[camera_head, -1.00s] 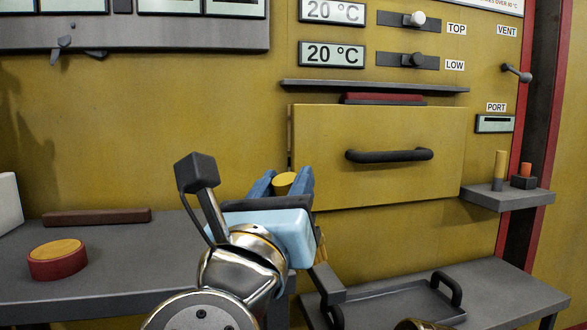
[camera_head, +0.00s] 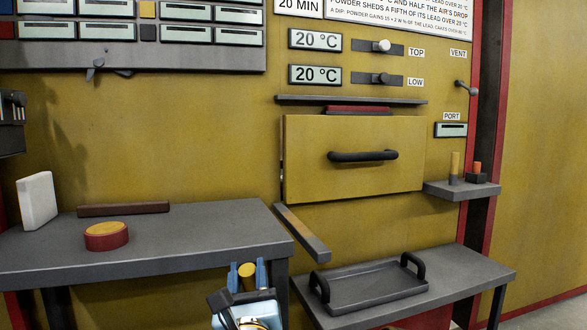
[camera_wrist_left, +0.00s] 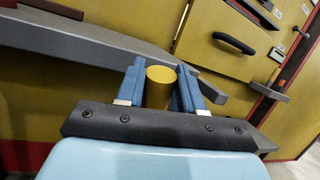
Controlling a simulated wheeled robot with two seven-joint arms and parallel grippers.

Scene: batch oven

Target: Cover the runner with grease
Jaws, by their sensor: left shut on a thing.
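A yellow cylinder (camera_head: 247,270), perhaps the grease stick, stands between the blue fingers of my left gripper (camera_head: 247,278). The left gripper is shut on it, and the cylinder (camera_wrist_left: 160,86) also shows between the fingers in the left wrist view. A grey bar (camera_head: 302,233), which looks like the runner, sticks out below the left side of the yellow oven door (camera_head: 352,158). My left gripper is low, in front of the left table's edge and left of the bar's end, apart from it in the head view. My right gripper is not in view.
The left table (camera_head: 190,236) holds a round red tin with a yellow top (camera_head: 106,236), a brown bar (camera_head: 124,210) and a white block (camera_head: 37,200). A dark tray with two handles (camera_head: 370,290) sits on the lower right table. A small shelf (camera_head: 460,190) holds two small items.

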